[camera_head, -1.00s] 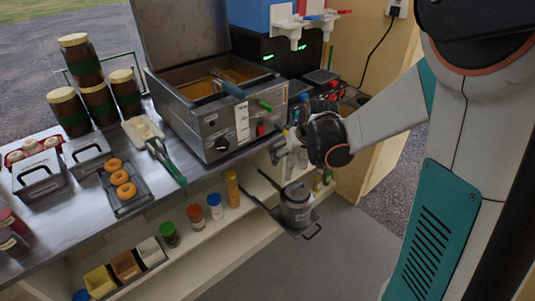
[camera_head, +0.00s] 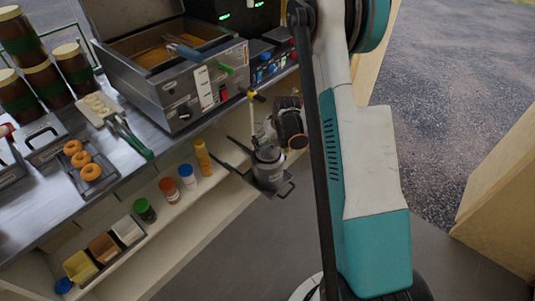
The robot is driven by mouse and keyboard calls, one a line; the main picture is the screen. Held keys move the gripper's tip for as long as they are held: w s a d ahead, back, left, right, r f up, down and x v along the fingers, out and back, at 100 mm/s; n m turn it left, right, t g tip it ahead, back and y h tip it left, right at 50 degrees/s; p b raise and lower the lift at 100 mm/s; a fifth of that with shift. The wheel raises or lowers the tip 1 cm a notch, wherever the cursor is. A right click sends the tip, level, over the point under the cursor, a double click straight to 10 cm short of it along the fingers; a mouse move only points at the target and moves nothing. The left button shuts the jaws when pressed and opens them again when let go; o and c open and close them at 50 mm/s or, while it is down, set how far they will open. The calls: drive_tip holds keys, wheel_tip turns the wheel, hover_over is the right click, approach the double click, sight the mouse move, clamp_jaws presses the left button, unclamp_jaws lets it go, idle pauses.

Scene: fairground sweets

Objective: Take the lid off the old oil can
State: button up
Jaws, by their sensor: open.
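A fryer (camera_head: 190,80) stands on the counter above, to the upper left. Grey floor is clear in front of the can.

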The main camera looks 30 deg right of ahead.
sight(268, 152)
drive_tip(key=b+x, duration=0.3)
drive_tip(key=x, duration=0.5)
drive_tip(key=shift+f+b, duration=0.3)
drive_tip(key=shift+r, duration=0.1)
drive_tip(key=c, duration=0.6)
